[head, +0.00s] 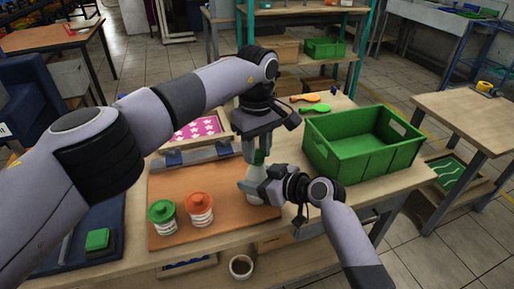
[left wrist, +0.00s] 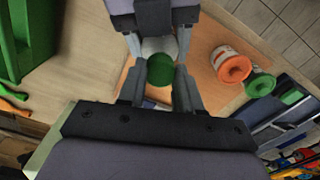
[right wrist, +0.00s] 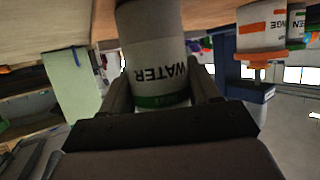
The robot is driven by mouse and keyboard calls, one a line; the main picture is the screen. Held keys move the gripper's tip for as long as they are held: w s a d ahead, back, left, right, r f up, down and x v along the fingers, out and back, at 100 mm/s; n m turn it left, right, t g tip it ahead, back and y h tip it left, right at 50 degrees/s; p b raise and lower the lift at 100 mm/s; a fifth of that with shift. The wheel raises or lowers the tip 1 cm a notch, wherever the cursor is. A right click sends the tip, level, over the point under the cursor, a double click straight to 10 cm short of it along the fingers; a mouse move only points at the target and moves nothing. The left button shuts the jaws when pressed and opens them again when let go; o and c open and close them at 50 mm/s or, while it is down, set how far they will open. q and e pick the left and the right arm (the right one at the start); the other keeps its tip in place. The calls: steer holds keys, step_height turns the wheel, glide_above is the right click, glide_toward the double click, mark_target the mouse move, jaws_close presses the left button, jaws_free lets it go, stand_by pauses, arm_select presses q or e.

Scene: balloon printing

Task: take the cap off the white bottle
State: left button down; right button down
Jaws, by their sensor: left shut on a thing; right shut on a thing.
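The white bottle (right wrist: 154,45), with a WATER label and a green band, fills the space between my right gripper's fingers in the right wrist view. My right gripper (head: 250,184) is shut on its body from the side, and hides much of it in the head view. The round green cap (left wrist: 160,69) is on top of the white bottle in the left wrist view. It also shows in the head view (head: 259,157). My left gripper (left wrist: 159,82) points down from above and is shut on the cap, one finger on each side. Whether the cap is loose cannot be told.
A green-lidded jar (head: 162,217) and an orange-lidded jar (head: 199,210) stand on the brown board (head: 170,190), left of the bottle. A green crate (head: 365,150) stands to the right. Green and orange paddles (head: 313,104) lie behind it.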

arm_select(q)
steer(key=n, duration=0.7)
steer(key=shift+n, duration=0.3)
steer(key=n, duration=1)
steer(key=shift+n, duration=0.4)
steer(key=n, duration=1.3)
steer(key=shift+r+n, duration=0.1)
steer(key=shift+n, duration=0.2)
steer(key=n, duration=0.4)
steer(key=shift+n, duration=0.3)
steer(key=n, duration=0.4)
steer(key=shift+n, duration=0.3)
steer(key=n, duration=0.4)
steer(key=shift+n, duration=0.4)
steer(key=shift+r, duration=0.25)
